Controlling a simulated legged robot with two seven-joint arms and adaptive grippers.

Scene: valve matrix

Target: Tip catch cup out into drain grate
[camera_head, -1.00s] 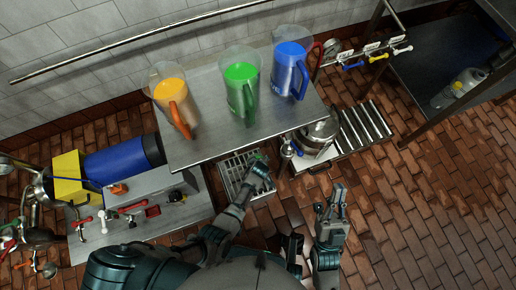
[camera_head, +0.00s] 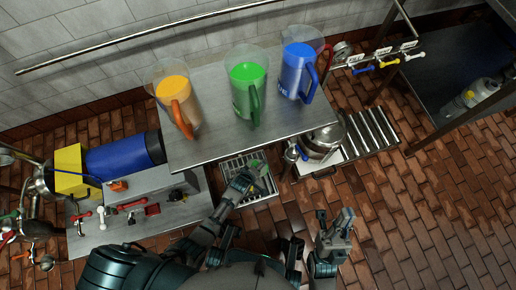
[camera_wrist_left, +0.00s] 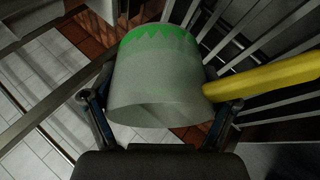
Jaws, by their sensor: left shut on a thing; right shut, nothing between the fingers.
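The catch cup (camera_wrist_left: 160,80) is a pale translucent cup with a jagged green band at its far end in the left wrist view. My left gripper (camera_wrist_left: 158,118) is shut on it, one finger on each side. In the head view my left gripper (camera_head: 250,178) is over the drain grate (camera_head: 262,187), a slatted metal grate in the floor. A small green patch of the cup (camera_head: 257,164) shows at its fingertips. The gripper hides part of the grate. The cup's exact tilt is unclear. My right gripper (camera_head: 335,222) is shut and empty, right of the grate.
A metal table with orange (camera_head: 178,105), green (camera_head: 247,85) and blue (camera_head: 299,72) jugs stands behind the grate. A low bench with valves (camera_head: 130,206) is at left. A metal pot (camera_head: 322,140) is at right.

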